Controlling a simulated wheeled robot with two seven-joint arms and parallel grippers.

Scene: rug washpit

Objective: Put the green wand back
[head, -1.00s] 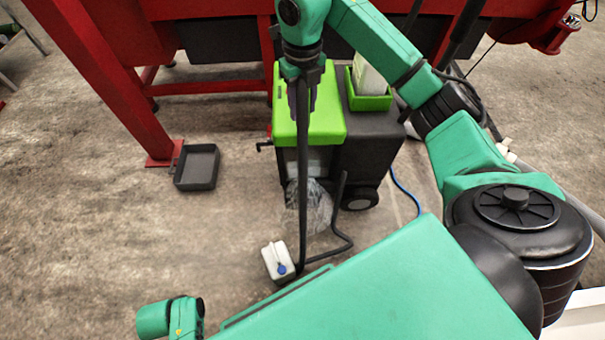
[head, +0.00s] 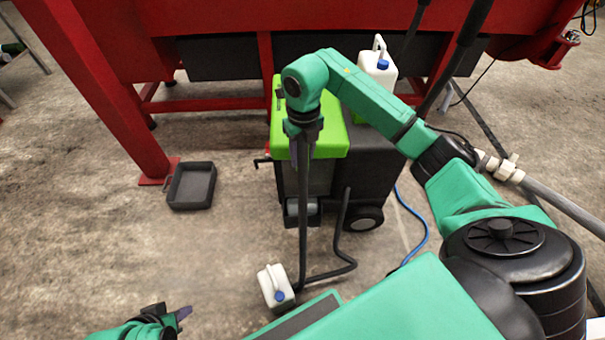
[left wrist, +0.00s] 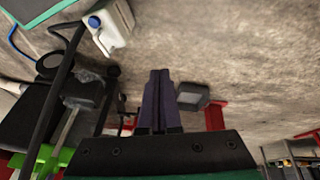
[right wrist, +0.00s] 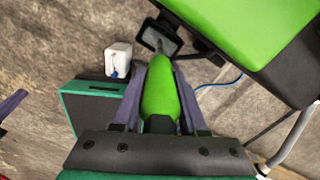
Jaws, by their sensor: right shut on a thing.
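The green wand (right wrist: 160,95) is held by its bright green handle between the fingers of my right gripper (right wrist: 160,88). The right gripper also shows in the head view (head: 303,138), in front of the lime-lidded machine (head: 331,141). The wand's dark flat head (head: 291,208) hangs low at the machine's front, above the floor. In the head view the handle is hidden behind the gripper. A black hose (head: 303,250) drops from there and loops on the floor. My left gripper (left wrist: 157,95) is shut and empty, low at the left, apart from everything.
A white jug (head: 275,284) stands on the floor by the hose loop, and another (head: 377,68) on the machine. A black tray (head: 191,187) lies left near a red frame leg (head: 130,110). A blue hose (head: 415,225) runs right. Floor between tray and machine is clear.

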